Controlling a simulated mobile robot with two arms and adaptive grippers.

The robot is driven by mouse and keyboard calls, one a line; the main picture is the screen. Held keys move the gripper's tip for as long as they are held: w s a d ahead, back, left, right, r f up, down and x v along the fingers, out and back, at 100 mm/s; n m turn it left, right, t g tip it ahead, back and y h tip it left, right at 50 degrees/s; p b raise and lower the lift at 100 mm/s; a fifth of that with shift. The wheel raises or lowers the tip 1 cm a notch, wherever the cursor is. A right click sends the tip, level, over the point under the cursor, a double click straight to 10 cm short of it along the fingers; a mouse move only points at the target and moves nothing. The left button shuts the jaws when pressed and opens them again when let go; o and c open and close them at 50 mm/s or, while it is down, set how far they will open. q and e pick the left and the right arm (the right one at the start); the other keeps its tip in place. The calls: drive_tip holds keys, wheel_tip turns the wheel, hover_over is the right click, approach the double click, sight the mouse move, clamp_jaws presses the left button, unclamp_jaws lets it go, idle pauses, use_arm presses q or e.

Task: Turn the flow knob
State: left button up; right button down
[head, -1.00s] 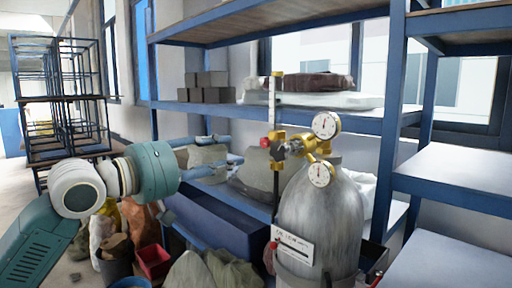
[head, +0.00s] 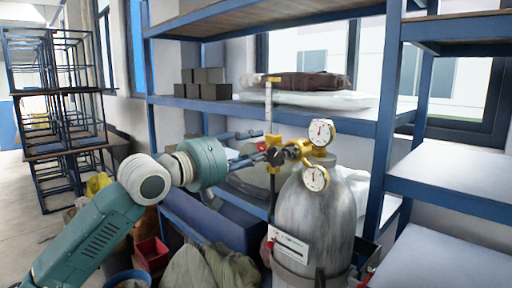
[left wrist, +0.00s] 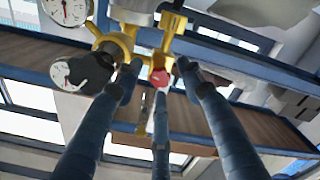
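A brass regulator (head: 297,150) with two round white gauges (head: 321,132) sits on top of a grey gas cylinder (head: 313,215). A small red knob (head: 262,146) is on its left side and a black knob (head: 275,156) is just beside it. I cannot tell for certain which is the flow knob. My left gripper (head: 255,147) reaches in from the left, its dark fingers spread and pointing at the red knob. In the left wrist view the red knob (left wrist: 158,77) shows between the three fingertips; contact is unclear. The black knob (left wrist: 90,73) lies outside the fingers. My right gripper is out of view.
A clear vertical flow tube (head: 268,108) rises beside the regulator. Blue shelving (head: 375,128) stands close behind and to the right, with grey blocks (head: 208,90) on it. A red bin (head: 152,252) and sacks lie below my left arm.

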use_arm(q)
drive_tip(key=shift+c, duration=1)
clamp_jaws()
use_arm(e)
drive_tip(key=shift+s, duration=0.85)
use_arm(q)
drive_tip(key=shift+m+p, duration=0.5)
drive_tip(key=shift+m, duration=0.4)
drive_tip(key=m+p, duration=0.1)
drive_tip(key=m, duration=0.1)
drive_tip(key=shift+f+m, duration=0.1)
drive_tip(key=shift+m, duration=0.2)
drive_tip(key=m, duration=0.3)
drive_tip(key=shift+p, duration=0.35)
drive_tip(key=shift+f+m, duration=0.15)
drive_tip(key=shift+m, duration=1.25)
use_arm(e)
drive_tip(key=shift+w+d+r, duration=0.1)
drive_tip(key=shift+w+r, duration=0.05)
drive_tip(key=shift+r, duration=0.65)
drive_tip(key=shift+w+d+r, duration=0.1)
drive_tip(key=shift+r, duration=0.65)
use_arm(q)
drive_tip(key=shift+m, duration=0.3)
